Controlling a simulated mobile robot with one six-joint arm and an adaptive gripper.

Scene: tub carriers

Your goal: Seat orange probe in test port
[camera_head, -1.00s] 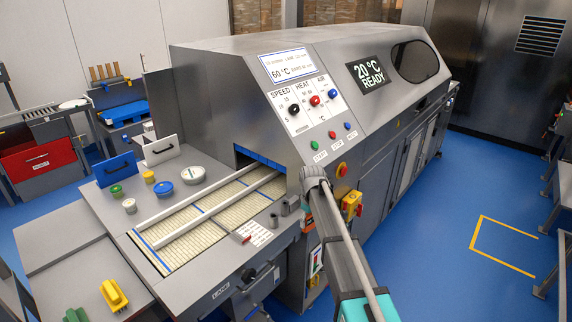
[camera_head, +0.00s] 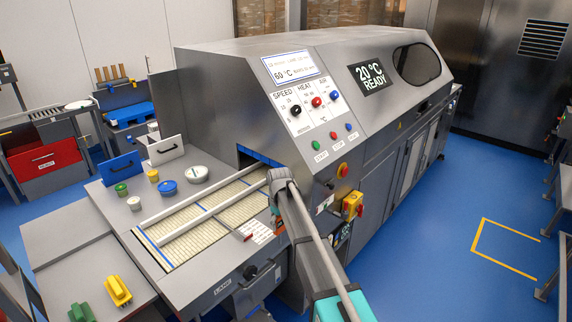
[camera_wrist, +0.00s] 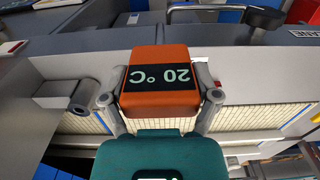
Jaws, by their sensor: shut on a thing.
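The orange probe (camera_wrist: 160,80) fills the middle of the wrist view. Its dark display reads 20 °C, upside down in that view. My gripper (camera_wrist: 160,98) is shut on it, with one finger on each side. A grey round fitting with an opening (camera_wrist: 83,90) stands left of the probe in the wrist view, close to the left finger; I cannot tell whether it is the test port. In the head view my gripper is at the near end of the machine (camera_head: 215,75), above the lane's right edge; my wrist hides most of the probe there.
The lane (camera_head: 190,236) with its pale rails lies left of my gripper. Jars, a blue and a white handled plate stand beyond it. The machine's sloped control panel (camera_head: 312,97) rises just behind my arm. Yellow (camera_head: 118,290) and green handled pieces lie front left.

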